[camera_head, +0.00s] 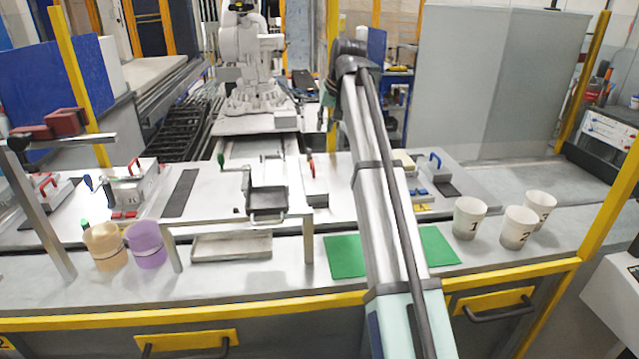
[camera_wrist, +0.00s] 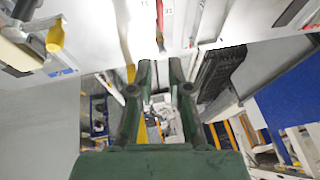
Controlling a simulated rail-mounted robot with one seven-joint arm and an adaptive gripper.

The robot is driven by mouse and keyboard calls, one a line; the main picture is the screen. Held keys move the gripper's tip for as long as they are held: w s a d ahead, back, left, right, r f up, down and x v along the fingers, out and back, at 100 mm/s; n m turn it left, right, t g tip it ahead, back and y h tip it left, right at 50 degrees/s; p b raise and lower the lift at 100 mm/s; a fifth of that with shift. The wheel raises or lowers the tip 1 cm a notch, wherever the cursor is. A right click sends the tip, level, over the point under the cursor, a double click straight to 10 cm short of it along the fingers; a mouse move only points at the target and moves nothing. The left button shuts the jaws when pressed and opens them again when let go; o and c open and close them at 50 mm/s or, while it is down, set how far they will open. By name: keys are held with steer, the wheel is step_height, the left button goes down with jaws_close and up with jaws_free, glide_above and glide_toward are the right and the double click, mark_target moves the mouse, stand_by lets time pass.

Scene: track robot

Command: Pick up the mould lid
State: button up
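I cannot tell for certain which part is the mould lid. In the head view, a grey metal block with a red handle (camera_head: 132,187) sits on the left of the bench. A grey block with a blue handle (camera_head: 428,171) sits to the right, partly behind my arm. A dark open-topped mould-like tray (camera_head: 267,200) stands in the middle. In the wrist view, my gripper (camera_wrist: 160,68) has its two fingers apart with nothing between them. The gripper itself is hidden in the head view. A pale block with a yellow handle (camera_wrist: 54,38) shows at the upper left of the wrist view.
Three numbered cups (camera_head: 519,228) stand at the right. An orange cup (camera_head: 105,248) and a purple cup (camera_head: 147,246) stand at the left. A green mat (camera_head: 344,257) lies beneath my arm. A white robot arm (camera_head: 243,50) stands behind.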

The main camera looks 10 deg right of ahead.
steer(key=p, duration=0.3)
glide_toward(312, 162)
steer(key=x, duration=0.5)
steer(key=shift+w+d+f, duration=0.1)
steer(key=shift+w+d, duration=0.05)
steer(key=shift+p+x, duration=0.9)
steer(key=shift+x, duration=1.7)
jaws_close()
